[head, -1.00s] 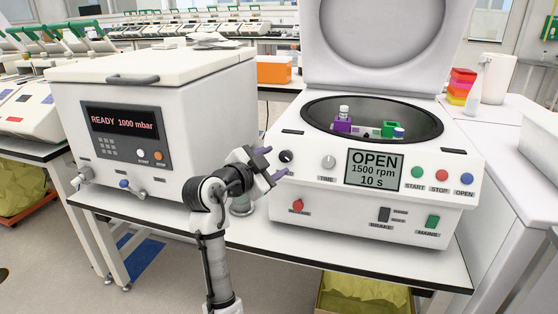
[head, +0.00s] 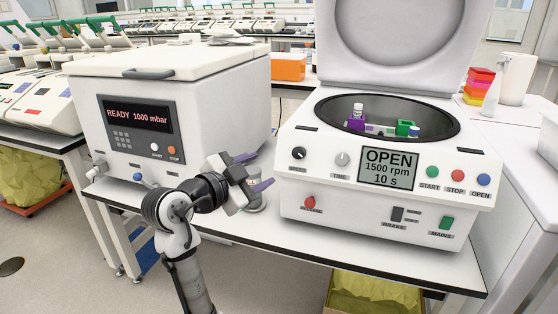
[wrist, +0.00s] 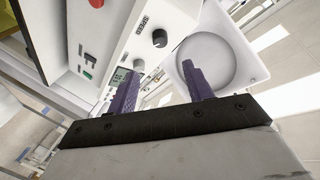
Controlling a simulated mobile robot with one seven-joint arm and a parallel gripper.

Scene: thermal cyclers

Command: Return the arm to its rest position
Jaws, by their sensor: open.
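My gripper (head: 262,171) is open and empty in the head view, in front of the gap between the two white machines. Its two purple fingers stand apart in the wrist view (wrist: 160,90), with nothing between them. My arm rises from the bottom of the head view and bends toward the right. The white centrifuge (head: 330,205) stands to the right of my gripper, its lid up and its display reading OPEN, 1500 rpm, 10 s.
A white box machine (head: 210,120) reading READY 1000 mbar stands at left on the same bench. A grey cylinder (head: 254,190) stands behind my gripper, partly hidden. An orange box (head: 288,67) and stacked coloured trays (head: 479,85) are farther back. Open floor lies at lower left.

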